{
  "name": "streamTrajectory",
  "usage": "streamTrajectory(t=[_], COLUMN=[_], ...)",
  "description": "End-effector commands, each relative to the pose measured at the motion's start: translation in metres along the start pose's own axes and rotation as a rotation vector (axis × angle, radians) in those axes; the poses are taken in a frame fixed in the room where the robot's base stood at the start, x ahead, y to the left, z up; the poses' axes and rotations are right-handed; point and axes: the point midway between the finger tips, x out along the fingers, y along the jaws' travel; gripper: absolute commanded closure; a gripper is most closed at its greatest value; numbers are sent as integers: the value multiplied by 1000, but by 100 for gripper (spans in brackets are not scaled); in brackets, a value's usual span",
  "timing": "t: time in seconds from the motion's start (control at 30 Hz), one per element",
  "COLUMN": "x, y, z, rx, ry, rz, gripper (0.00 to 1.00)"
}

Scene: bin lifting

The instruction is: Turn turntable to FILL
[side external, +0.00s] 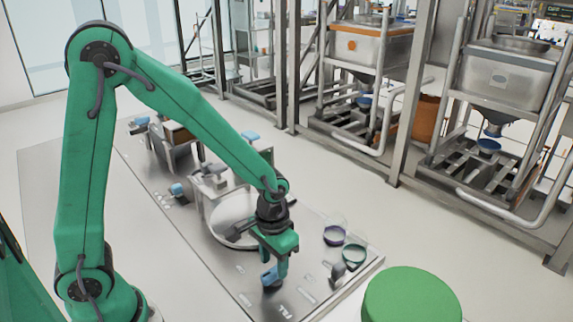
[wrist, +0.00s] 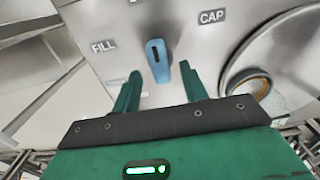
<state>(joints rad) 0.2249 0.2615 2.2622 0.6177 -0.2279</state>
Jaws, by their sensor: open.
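A blue selector knob (wrist: 157,58) with a dark slot stands on the metal panel in the wrist view. Its slotted end points up, between the FILL label (wrist: 103,46) at left and the CAP label (wrist: 212,16) at right. A middle label above it is cut off by the frame edge. My gripper (wrist: 160,72) is open, with one green finger on each side of the knob's lower end and gaps visible. In the side view my gripper (side external: 278,250) is low over the panel's front, at the blue knob (side external: 269,276). A round metal turntable plate (side external: 228,224) lies behind it, partly hidden by my arm.
A clear cup with a green ring (side external: 354,253) and another with a dark ring (side external: 334,235) stand right of my gripper. Another blue knob (side external: 178,190) is farther left. A green round drum top (side external: 412,295) is at front right. Steel frames stand behind.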

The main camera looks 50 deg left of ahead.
Motion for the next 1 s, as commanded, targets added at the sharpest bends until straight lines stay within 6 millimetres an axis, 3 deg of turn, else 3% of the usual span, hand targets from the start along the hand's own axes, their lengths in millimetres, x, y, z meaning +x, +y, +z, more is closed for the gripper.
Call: streamTrajectory(t=[0.2, 0.57, 0.8, 1.0], x=[14, 17, 16, 16], y=[0, 0, 0, 0], z=[0, 0, 0, 0], rx=[0, 0, 0, -6], ry=[-2, 0, 0, 0], rz=[0, 0, 0, 0], gripper=[56, 56, 100, 100])
